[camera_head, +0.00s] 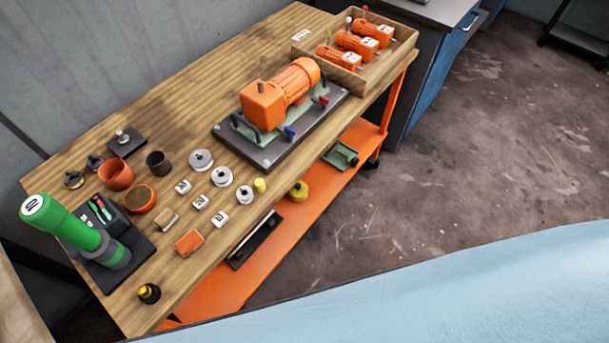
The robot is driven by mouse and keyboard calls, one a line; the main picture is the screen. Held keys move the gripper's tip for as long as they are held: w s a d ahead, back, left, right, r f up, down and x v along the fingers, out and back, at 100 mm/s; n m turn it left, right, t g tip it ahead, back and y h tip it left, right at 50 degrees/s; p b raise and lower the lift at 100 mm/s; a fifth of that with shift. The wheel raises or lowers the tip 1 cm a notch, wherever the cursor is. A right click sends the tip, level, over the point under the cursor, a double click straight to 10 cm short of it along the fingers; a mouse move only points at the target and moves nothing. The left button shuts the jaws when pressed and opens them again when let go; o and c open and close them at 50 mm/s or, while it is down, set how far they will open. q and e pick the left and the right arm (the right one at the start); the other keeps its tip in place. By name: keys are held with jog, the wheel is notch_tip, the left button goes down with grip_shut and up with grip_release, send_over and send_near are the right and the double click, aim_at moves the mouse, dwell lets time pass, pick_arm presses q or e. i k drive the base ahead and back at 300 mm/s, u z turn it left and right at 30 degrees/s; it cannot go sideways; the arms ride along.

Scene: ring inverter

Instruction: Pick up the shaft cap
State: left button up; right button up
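No part is clearly marked as the shaft cap. A small yellow cap-like cylinder (260,185) stands at the front edge of the wooden workbench (160,115), beside silver rings. A dark piece with a yellow top (149,293) stands near the bench's near left corner. I cannot tell which of these, if either, is the shaft cap. An orange motor (282,92) lies on a dark base plate (262,155) with clamps. Neither of my grippers is in view.
Silver rings (201,160), white numbered blocks (200,201), an orange block (190,242) and reddish cups (116,175) crowd the left half. A green tool (70,225) stands at the left end. A wooden tray (398,52) holds orange motors. An orange shelf (325,178) runs below.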

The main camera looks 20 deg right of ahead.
aim_at(259, 183)
jog(key=u, duration=2.35)
jog(key=k, duration=0.7)
jog(key=z, duration=0.7)
